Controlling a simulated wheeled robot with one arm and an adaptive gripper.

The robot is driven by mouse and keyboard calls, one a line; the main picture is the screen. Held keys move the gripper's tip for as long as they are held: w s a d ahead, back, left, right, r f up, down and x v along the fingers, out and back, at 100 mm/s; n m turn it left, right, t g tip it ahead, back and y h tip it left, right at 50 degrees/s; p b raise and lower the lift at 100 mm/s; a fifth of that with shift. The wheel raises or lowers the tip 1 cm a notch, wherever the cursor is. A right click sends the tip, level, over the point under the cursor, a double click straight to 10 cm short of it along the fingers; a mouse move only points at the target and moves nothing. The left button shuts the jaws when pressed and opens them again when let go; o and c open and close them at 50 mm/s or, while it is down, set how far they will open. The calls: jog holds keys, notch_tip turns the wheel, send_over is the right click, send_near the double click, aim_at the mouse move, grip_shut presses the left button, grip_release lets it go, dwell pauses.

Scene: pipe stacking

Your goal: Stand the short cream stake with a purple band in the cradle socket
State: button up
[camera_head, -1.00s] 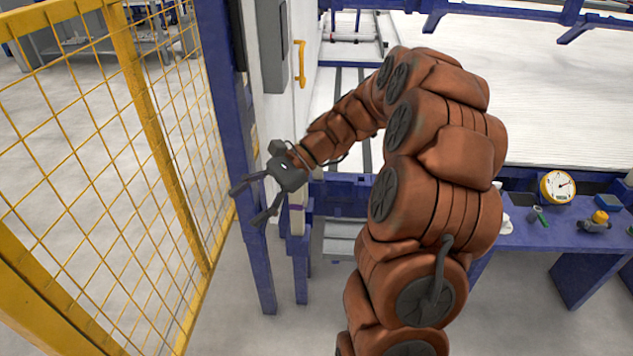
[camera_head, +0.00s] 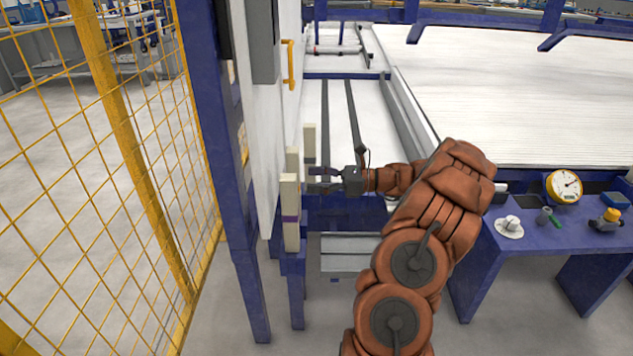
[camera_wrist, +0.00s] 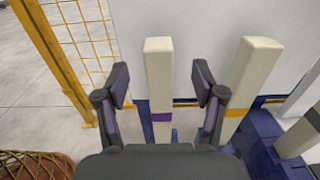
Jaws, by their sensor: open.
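The short cream stake with a purple band (camera_head: 290,205) stands upright at the blue frame, nearest of the cream stakes. In the wrist view the purple-banded stake (camera_wrist: 159,75) appears between the two fingers of my gripper (camera_wrist: 162,82), with gaps on both sides. My gripper also shows in the head view (camera_head: 309,180), open and empty, pointing left just right of the stake. I cannot tell whether the stake is within the fingers' reach. The stake's foot is partly hidden by my gripper in the wrist view. I cannot identify the cradle socket for certain.
A cream stake with an orange band (camera_wrist: 247,85) stands to the right in the wrist view. Another cream piece (camera_wrist: 300,135) is lower right. A white panel (camera_head: 270,110) stands close behind the stakes. Yellow mesh fencing (camera_head: 120,120) is left; a blue bench (camera_head: 545,240) is right.

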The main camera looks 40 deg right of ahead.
aim_at(288, 177)
jog(key=shift+b+x, duration=0.6)
jog(key=shift+x, duration=2.9)
jog(key=shift+a, duration=0.1)
grip_shut()
jog(key=shift+r, duration=0.15)
jog(key=shift+r+p, duration=3.95)
jog(key=shift+r, duration=0.35)
